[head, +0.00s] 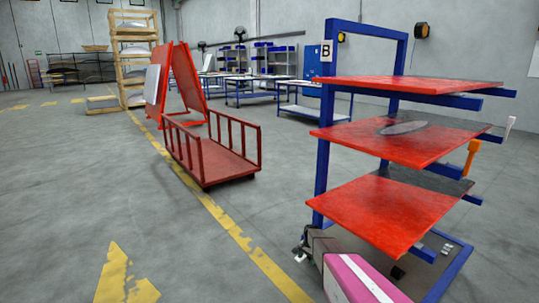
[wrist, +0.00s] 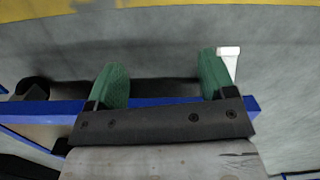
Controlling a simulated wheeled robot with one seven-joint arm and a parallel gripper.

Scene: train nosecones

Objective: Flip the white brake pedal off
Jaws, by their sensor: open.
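The white brake pedal (wrist: 230,52) is a small L-shaped piece low down on the blue cart. In the wrist view it shows at the upper right, right beside the outer side of the right green finger; I cannot tell whether they touch. In the head view a small white piece (head: 300,257) near the cart's lower left corner appears to be it. My gripper (wrist: 163,78) is open, its two green-padded fingers wide apart with nothing seen held between them. The gripper partly hides the lower blue frame of the cart.
The blue cart (head: 323,145) carries red shelves; the lowest shelf (head: 395,210) overhangs near my arm. A white handle (head: 510,124) and an orange handle (head: 471,157) stick out at its right. A red trolley (head: 215,163) stands further left. The floor at left is clear.

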